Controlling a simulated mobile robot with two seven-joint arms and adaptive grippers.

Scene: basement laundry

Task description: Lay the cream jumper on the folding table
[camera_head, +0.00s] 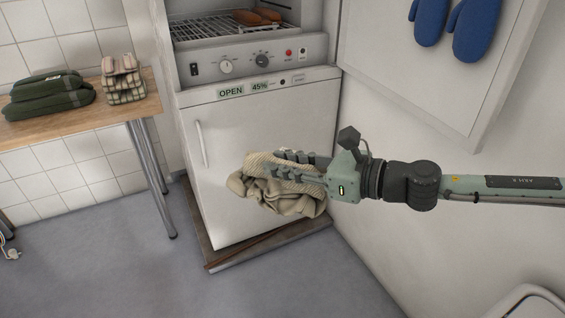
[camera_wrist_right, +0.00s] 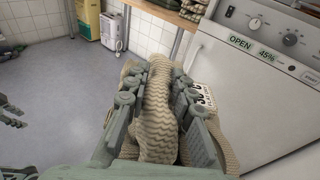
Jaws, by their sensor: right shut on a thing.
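The cream jumper (camera_head: 285,193) is a bunched knit, hanging in the air in front of the white appliance door. My right gripper (camera_head: 292,168) is shut on it, with cloth bulging out below and to the left of the fingers. In the right wrist view the ribbed jumper (camera_wrist_right: 158,115) is squeezed between both fingers. The folding table (camera_head: 80,126) appears to be the wooden-topped table at the left, well left of the gripper. My left gripper is not visible in the head view; a dark gripper-like part at the left edge of the wrist view is unclear.
Folded dark green cloths (camera_head: 48,97) and a checked bundle (camera_head: 123,82) lie on the table top. The white appliance (camera_head: 232,130) with an OPEN label stands behind the jumper. Blue mitts (camera_head: 478,28) hang at upper right. The grey floor (camera_head: 110,255) at left is mostly clear.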

